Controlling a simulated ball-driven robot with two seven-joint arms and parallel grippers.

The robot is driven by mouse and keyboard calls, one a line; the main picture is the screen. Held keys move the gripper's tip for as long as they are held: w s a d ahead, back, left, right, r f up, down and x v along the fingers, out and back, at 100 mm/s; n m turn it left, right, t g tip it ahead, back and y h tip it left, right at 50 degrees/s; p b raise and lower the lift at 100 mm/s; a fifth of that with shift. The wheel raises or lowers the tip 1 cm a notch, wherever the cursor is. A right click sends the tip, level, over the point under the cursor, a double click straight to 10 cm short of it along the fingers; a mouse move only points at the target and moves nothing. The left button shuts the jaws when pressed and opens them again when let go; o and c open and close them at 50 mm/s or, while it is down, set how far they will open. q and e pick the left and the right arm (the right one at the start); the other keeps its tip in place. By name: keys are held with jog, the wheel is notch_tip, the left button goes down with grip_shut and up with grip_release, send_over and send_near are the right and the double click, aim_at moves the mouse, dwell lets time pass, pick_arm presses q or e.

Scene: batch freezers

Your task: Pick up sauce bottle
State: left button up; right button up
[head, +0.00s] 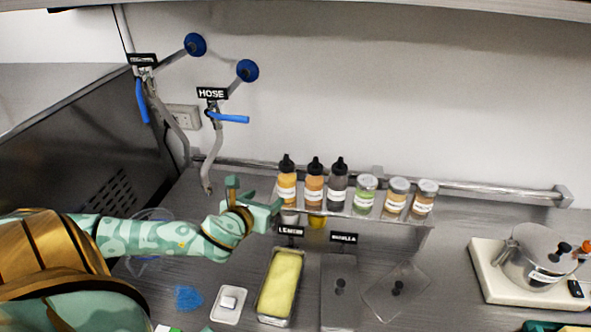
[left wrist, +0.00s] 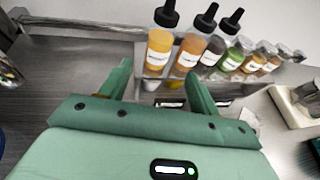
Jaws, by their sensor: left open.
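Three sauce bottles with black nozzle caps stand upright in a row on a raised shelf: a yellow-orange sauce bottle (head: 287,186) at the left, an orange-brown bottle (head: 314,187) and a dark bottle (head: 337,189). In the left wrist view the yellow-orange bottle (left wrist: 158,52) is nearest, with the orange-brown bottle (left wrist: 189,55) beside it. My left gripper (head: 256,198) is open and empty, just left of the yellow-orange bottle. In the left wrist view its fingers (left wrist: 160,85) point toward the bottles, which are beyond the fingertips. My right gripper is not in view.
Three lidded jars, the first green (head: 364,195), stand right of the bottles on the same shelf (head: 390,219). A yellow-filled metal pan (head: 279,285) and a small white dish (head: 228,304) lie below. A steel pot (head: 538,258) stands at right. Blue-handled taps (head: 229,118) are behind.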

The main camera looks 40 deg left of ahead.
pick_arm(q)
send_near(283, 183)
jog(key=w, duration=0.1)
jog(key=b+x, duration=0.1)
jog(key=x, duration=0.6)
jog(key=shift+a+f+b, duration=0.15)
jog(key=shift+b, duration=0.25)
jog(key=shift+w, duration=0.15)
jog(key=x, duration=0.2)
jog(key=f+b+x, duration=0.1)
jog(key=x, duration=0.2)
jog(key=shift+f, duration=0.1)
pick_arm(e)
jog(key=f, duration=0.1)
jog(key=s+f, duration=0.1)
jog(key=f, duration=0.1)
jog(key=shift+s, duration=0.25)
pick_arm(q)
jog(key=c, duration=0.7)
